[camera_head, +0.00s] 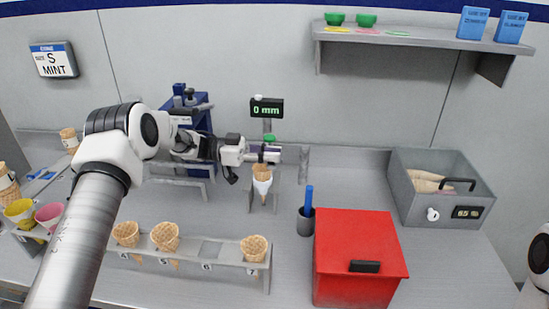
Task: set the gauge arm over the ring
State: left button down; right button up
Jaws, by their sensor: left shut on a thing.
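The gauge stands at the back of the counter, with a dark display (266,107) reading 0 mm on a post. My left gripper (265,153) is in front of the post, just below the display. It is shut on what appears to be the gauge arm, marked by a small green piece (269,138); the fingers hide most of it. Directly below the gripper, a waffle cone (262,173) with a white wrap hangs upright in a small grey stand (286,189). The ring itself is hidden around the cone. My right gripper is out of view.
A front rack (258,267) holds several cones, with one empty slot. A red box (360,250) and a dark cup with a blue stick (306,222) stand to the right. A grey bin (404,207) is at the back right. A blue device (200,122) stands behind my left arm.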

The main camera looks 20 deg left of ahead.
pick_arm(q)
jog(key=shift+s+a+f+m+g, duration=0.1)
jog(key=shift+s+a+m+g, duration=0.15)
jog(key=shift+a+m+g, duration=0.3)
jog(key=shift+d, duration=0.1)
jog(key=c, duration=1.4)
grip_release()
jog(key=shift+o, duration=0.2)
jog(key=shift+d+n, duration=0.1)
jog(key=shift+n, duration=0.15)
